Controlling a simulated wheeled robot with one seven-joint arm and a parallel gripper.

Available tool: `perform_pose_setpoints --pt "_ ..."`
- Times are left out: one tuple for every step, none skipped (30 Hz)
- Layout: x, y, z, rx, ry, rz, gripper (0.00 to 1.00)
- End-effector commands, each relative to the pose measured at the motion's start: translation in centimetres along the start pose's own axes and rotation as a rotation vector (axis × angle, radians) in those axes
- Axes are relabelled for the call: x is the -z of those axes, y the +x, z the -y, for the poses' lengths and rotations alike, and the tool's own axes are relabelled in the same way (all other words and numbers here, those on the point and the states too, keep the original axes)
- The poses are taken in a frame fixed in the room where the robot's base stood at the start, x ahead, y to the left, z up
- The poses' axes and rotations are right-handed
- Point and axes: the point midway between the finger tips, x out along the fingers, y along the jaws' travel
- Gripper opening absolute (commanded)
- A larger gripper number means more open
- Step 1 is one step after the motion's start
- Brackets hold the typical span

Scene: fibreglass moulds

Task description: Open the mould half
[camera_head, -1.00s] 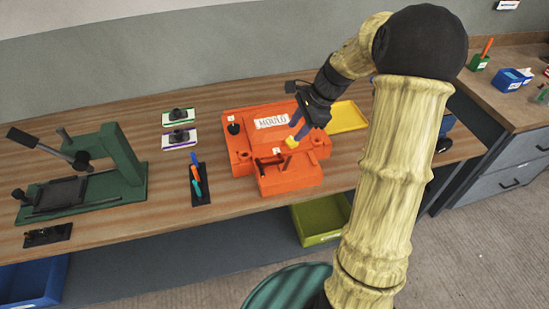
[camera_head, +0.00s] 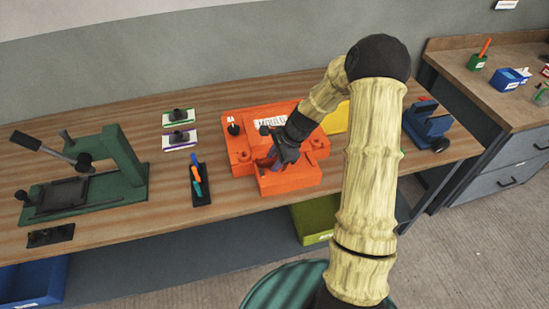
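The orange mould (camera_head: 240,119) lies on the wooden bench, with a white label reading MOULD on its upper part. A lower orange block (camera_head: 292,180) stands at its front. My gripper (camera_head: 271,163) points down over the front of the mould, at the front block. My wrist and gripper body cover the front block's handle and part of the label. The fingertips are small and partly hidden, so I cannot tell whether they are open or closed on anything.
A yellow tray (camera_head: 336,118) lies behind my arm. A green press (camera_head: 120,160) stands further left. A blue device (camera_head: 427,125) stands at the right.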

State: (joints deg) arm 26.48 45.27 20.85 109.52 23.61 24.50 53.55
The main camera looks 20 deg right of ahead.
Motion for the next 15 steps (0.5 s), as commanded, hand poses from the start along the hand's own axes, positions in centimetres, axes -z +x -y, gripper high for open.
perform_pose_setpoints --pt "-0.06 0.15 0.02 0.000 -0.001 0.000 0.36" --pt "-0.06 0.20 0.02 0.000 -0.001 0.000 0.36" --pt "-0.06 0.22 0.03 0.000 -0.001 0.000 0.36" --pt "-0.05 0.21 0.03 0.000 -0.001 0.000 0.36" --pt "-0.05 0.21 0.03 0.000 -0.001 0.000 0.36" --pt "-0.04 0.20 0.03 0.001 -0.001 0.000 0.36" --pt "-0.03 0.19 0.03 0.001 -0.001 0.000 0.36" --pt "-0.02 0.19 0.03 0.001 0.000 0.000 0.36" --pt "0.00 0.18 0.03 0.001 0.000 0.000 0.30" --pt "0.01 0.17 0.03 0.001 0.000 0.000 0.24" --pt "0.01 0.16 0.03 0.001 0.000 0.000 0.18" --pt "0.04 0.15 0.02 0.001 0.001 0.000 0.11" --pt "0.04 0.15 0.02 0.001 0.001 0.000 0.05" --pt "0.05 0.14 0.02 0.001 0.002 0.000 0.00" --pt "0.05 0.14 0.03 0.001 0.002 -0.001 0.00"
